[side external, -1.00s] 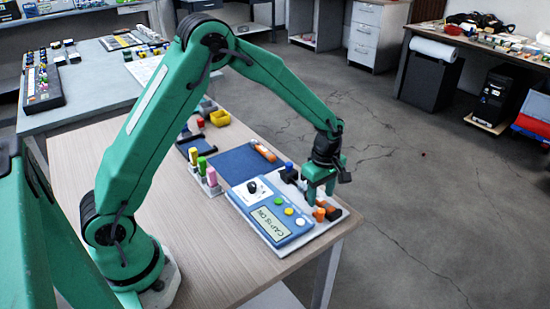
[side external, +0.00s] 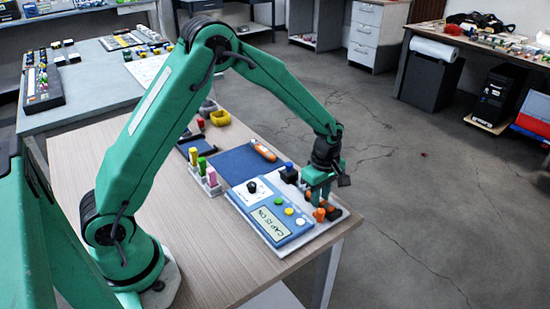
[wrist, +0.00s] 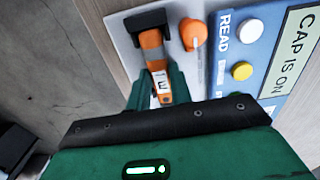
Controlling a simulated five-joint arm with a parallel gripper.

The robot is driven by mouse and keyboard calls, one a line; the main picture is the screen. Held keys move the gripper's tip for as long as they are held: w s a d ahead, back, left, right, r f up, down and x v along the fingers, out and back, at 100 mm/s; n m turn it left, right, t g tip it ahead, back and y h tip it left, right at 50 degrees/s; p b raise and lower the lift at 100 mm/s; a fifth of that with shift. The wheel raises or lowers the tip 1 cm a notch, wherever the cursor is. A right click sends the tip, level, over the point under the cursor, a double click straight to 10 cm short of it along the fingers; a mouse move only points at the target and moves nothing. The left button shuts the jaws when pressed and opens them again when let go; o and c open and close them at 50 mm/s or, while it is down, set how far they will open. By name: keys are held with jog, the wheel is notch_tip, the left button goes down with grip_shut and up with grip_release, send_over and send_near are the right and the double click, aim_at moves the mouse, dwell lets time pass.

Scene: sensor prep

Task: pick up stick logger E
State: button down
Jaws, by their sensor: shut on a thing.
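Stick logger E (wrist: 156,72) is an orange stick with a white label marked E. My gripper (wrist: 155,88) is shut on it, with one green finger on each side of the labelled part. The far end of the logger meets a black block (wrist: 147,20) at the edge of a pale plate; I cannot tell whether it is seated in it. In the side view my gripper (side external: 320,196) is low over the right end of the plate, pointing down, and largely hides the logger.
An orange peg (wrist: 194,33) stands close beside the logger. The blue reader (side external: 270,222) has buttons and a display reading CAP IS ON. Behind are a blue mat (side external: 235,165) with an orange stick (side external: 265,152) and a rack (side external: 205,179) of coloured sticks. The front tabletop is clear.

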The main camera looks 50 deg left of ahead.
jog(key=shift+r, duration=0.1)
jog(key=shift+r, duration=0.45)
notch_tip(320, 180, up, 3)
jog(key=shift+r, duration=0.15)
jog(key=s+d+r, duration=0.6)
jog(key=s+d, duration=0.1)
jog(key=d, duration=0.2)
jog(key=shift+d+r, duration=0.15)
jog(key=shift+r, duration=0.2)
jog(key=w+a, duration=0.1)
jog(key=a, duration=2.3)
jog(key=shift+w+a+f, duration=0.15)
jog(key=shift+a+f, duration=0.2)
jog(key=shift+f, duration=0.05)
jog(key=shift+a, duration=0.1)
